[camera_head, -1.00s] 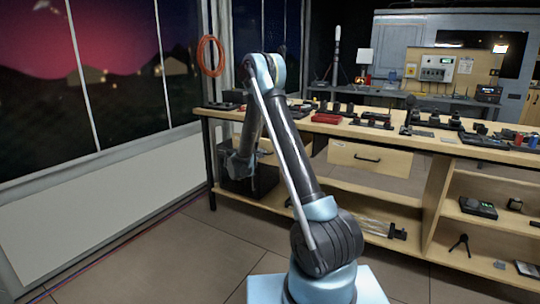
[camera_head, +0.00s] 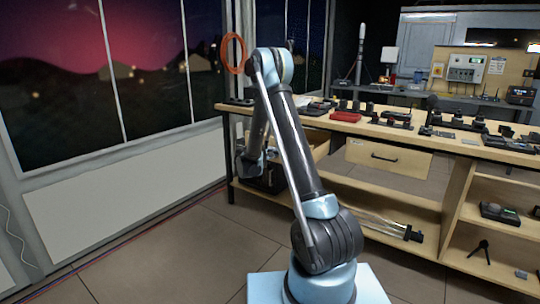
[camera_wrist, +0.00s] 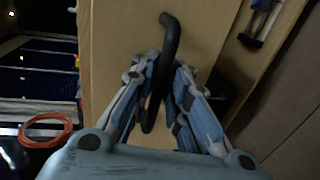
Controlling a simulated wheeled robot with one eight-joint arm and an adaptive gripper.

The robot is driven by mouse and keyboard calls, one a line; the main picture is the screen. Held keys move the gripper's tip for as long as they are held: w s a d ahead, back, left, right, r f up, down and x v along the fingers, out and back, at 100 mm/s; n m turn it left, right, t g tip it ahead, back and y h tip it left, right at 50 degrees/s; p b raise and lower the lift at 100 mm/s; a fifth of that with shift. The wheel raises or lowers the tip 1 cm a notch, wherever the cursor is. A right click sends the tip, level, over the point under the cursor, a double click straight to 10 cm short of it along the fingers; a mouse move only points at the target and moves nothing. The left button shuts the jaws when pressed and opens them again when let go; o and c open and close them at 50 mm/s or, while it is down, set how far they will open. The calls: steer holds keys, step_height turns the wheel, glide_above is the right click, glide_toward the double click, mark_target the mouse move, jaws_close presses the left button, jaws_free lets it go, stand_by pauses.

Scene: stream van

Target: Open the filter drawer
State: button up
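A pale wooden drawer front (camera_wrist: 115,40) fills the middle of the wrist view, with a black bar handle (camera_wrist: 169,38) on it. My gripper (camera_wrist: 166,62) has its blue-grey fingers closed in on both sides of this handle. In the head view my gripper (camera_head: 256,168) is low at the left end of the workbench, and my arm hides most of the drawer there. No label shows, and I cannot tell how far this drawer is out. A second wooden drawer (camera_head: 388,158), with a dark handle, sits right of my arm under the bench top.
The workbench (camera_head: 475,150) carries several small dark parts and a red tray (camera_head: 345,117). Open shelves below hold small items. An orange cable coil (camera_head: 232,53) hangs by the window. The tiled floor (camera_head: 180,240) left of my base is clear.

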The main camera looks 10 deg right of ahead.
steer(key=shift+a, duration=0.2)
steer(key=shift+s+a+r, duration=0.1)
steer(key=shift+s+a, duration=0.05)
steer(key=shift+a, duration=0.05)
steer(key=v, duration=1.1)
steer(key=shift+s, duration=0.15)
steer(key=s+d+r+m+g+y, duration=0.2)
steer(key=s+d+r+m+g, duration=0.1)
steer(key=s+d, duration=0.65)
steer(key=s+d+r+m+g+y, duration=0.15)
steer(key=s+d+r+g, duration=0.35)
steer(key=s, duration=0.7)
steer(key=s+a+f+m+y, duration=0.1)
steer(key=s+f+m+y, duration=0.1)
steer(key=s, duration=1.2)
steer(key=s+a+f+m+g+y, duration=0.1)
steer(key=s+f+m+y, duration=0.2)
steer(key=s, duration=1.1)
step_height(320, 180, down, 4)
steer(key=shift+r+g+y, duration=0.2)
steer(key=shift+g+y, duration=0.1)
steer(key=shift+y, duration=0.55)
